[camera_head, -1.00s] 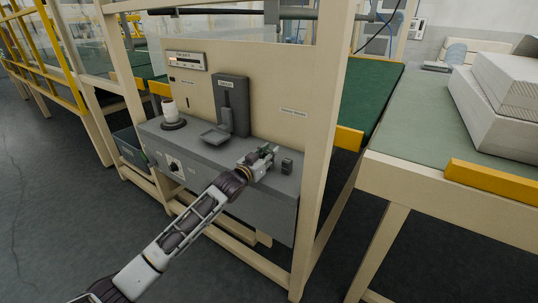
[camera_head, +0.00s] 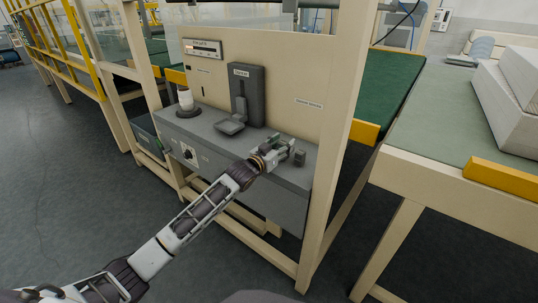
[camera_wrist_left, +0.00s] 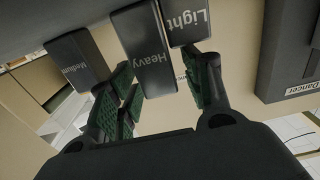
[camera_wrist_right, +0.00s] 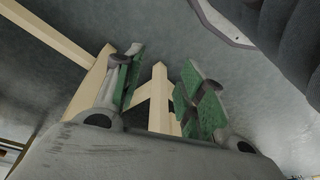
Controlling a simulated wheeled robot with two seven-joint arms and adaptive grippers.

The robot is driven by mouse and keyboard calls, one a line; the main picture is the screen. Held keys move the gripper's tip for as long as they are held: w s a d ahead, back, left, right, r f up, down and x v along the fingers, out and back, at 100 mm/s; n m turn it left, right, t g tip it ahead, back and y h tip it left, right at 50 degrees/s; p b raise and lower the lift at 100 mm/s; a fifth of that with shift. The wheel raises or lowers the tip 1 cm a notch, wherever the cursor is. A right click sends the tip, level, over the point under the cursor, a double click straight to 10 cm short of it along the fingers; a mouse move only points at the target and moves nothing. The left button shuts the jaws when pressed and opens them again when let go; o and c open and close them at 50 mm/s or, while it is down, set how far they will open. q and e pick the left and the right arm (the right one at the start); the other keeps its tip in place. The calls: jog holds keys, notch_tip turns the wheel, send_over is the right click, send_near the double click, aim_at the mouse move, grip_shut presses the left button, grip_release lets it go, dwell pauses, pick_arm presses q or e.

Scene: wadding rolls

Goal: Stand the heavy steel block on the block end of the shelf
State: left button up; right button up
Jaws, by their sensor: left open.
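The heavy steel block (camera_wrist_left: 146,52) is dark grey and labelled "Heavy". In the left wrist view it stands between the spread fingers of my left gripper (camera_wrist_left: 160,88), which is open; I cannot tell whether they touch it. The light block (camera_wrist_left: 187,22) and medium block (camera_wrist_left: 77,60) flank it. In the head view, my left gripper (camera_head: 283,149) is over the right part of the grey shelf (camera_head: 200,130). One small block (camera_head: 300,158) shows beside it; the heavy block is hidden there. My right gripper (camera_wrist_right: 158,85) is open and empty in the right wrist view.
A white roll (camera_head: 186,101) stands at the left. A beige post (camera_head: 340,150) rises just right of the shelf.

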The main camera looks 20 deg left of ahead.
aim_at(280, 146)
pick_arm(q)
jog(key=shift+s+a, duration=0.15)
jog(key=shift+s, duration=0.3)
jog(key=shift+p+v, duration=0.4)
jog(key=shift+v, duration=1.2)
jog(key=shift+p+v, duration=0.35)
jog(key=shift+v, duration=1.85)
jog(key=v, duration=0.3)
pick_arm(e)
jog(key=f, duration=0.3)
jog(key=shift+s+d+g, duration=0.3)
jog(key=shift+s+d, duration=0.05)
pick_arm(q)
jog(key=shift+r, duration=0.1)
pick_arm(e)
jog(key=shift+w+r, duration=0.1)
